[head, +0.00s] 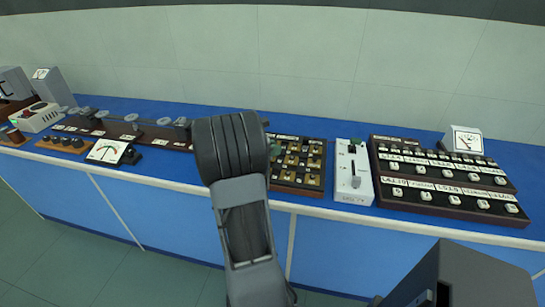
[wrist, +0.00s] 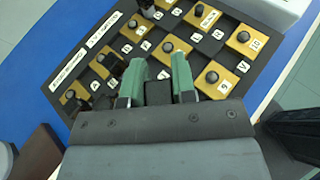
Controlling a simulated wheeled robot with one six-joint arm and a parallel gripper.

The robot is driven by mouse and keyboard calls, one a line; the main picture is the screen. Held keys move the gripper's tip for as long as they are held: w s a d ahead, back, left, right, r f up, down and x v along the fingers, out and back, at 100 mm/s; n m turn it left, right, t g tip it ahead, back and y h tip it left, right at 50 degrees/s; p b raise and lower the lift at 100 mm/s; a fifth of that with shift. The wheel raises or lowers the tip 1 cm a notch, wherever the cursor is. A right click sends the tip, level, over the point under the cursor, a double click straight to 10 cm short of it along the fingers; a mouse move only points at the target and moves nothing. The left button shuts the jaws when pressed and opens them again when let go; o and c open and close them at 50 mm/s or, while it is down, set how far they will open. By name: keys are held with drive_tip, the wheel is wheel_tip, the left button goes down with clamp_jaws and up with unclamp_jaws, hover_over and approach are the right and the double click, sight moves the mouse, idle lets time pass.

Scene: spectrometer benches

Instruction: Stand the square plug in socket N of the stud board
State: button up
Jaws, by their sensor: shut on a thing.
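The stud board (head: 313,142) is a dark panel with several brass plates, black studs and white letter labels, right of my arm in the head view. In the wrist view the stud board (wrist: 205,43) fills the area beyond my gripper. My gripper (wrist: 158,85) has two green fingers, shut on the dark square plug (wrist: 158,93). The plug is over the near part of the board; whether it touches the board cannot be told. I cannot make out which label marks socket N.
A white slider box (head: 343,178) stands just right of the board. Further right are a dark panel with several knobs (head: 440,205) and a white meter (head: 463,140). A dark rail with lens holders (head: 112,128) lies left. Blue bench surface shows between them.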

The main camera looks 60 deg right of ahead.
sight(272, 165)
drive_tip(key=shift+w+d+f, duration=0.3)
drive_tip(key=shift+d+f, duration=0.15)
drive_tip(key=shift+f, duration=0.2)
drive_tip(key=shift+w+d+f, duration=0.15)
drive_tip(key=shift+d+f, duration=0.05)
drive_tip(key=shift+f, duration=1.6)
drive_tip(key=shift+f, duration=0.2)
drive_tip(key=o, duration=0.9)
drive_tip(key=shift+r, duration=0.1)
